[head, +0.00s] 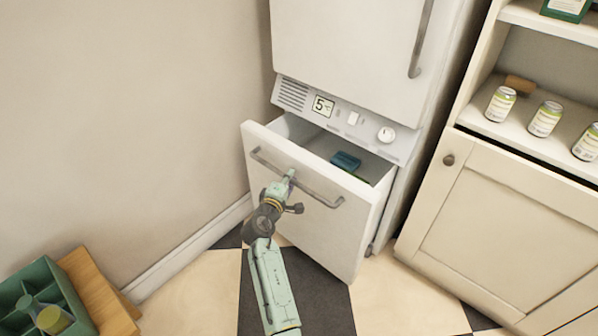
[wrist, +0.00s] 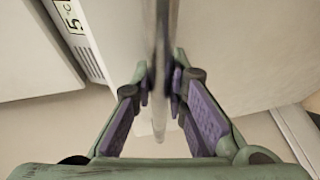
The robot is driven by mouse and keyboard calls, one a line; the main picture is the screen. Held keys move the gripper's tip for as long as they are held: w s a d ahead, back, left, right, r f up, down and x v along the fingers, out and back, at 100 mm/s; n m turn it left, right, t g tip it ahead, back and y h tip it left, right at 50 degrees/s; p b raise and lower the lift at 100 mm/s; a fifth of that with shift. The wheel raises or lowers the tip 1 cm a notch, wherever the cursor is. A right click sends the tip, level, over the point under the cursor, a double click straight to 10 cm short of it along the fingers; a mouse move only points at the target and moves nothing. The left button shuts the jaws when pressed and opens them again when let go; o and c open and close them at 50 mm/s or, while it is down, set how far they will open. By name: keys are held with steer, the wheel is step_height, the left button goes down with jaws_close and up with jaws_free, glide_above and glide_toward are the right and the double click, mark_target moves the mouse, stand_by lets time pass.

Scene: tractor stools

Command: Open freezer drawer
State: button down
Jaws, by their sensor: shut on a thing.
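The freezer drawer (head: 305,198) is the bottom drawer of a white fridge and stands pulled out, with its inside showing. A grey bar handle (head: 322,199) runs across its front. My gripper (head: 287,180) is at the handle, left of its middle. In the wrist view my gripper (wrist: 160,85) has its purple-padded fingers closed on both sides of the handle (wrist: 161,45). A dark teal item (head: 345,161) lies inside the drawer, partly hidden by its front.
A cream cabinet (head: 495,225) stands to the right, with several cans (head: 544,118) on its shelf. A wall is at the left. A green crate (head: 35,300) on a wooden piece (head: 98,290) is at the lower left. The checkered floor before the drawer is clear apart from my arm.

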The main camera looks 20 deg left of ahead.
steer(key=s+a, duration=0.3)
steer(key=s, duration=0.6)
steer(key=s+a+b, duration=0.1)
steer(key=s+a, duration=0.2)
steer(key=s, duration=0.6)
steer(key=shift+a, duration=0.2)
steer(key=shift+w, duration=0.1)
steer(key=c, duration=1.6)
jaws_free()
steer(key=shift+o, duration=0.2)
steer(key=s+r, duration=0.2)
steer(key=s, duration=0.9)
steer(key=shift+s+d, duration=0.3)
steer(key=shift+s, duration=0.1)
steer(key=shift+r, duration=0.1)
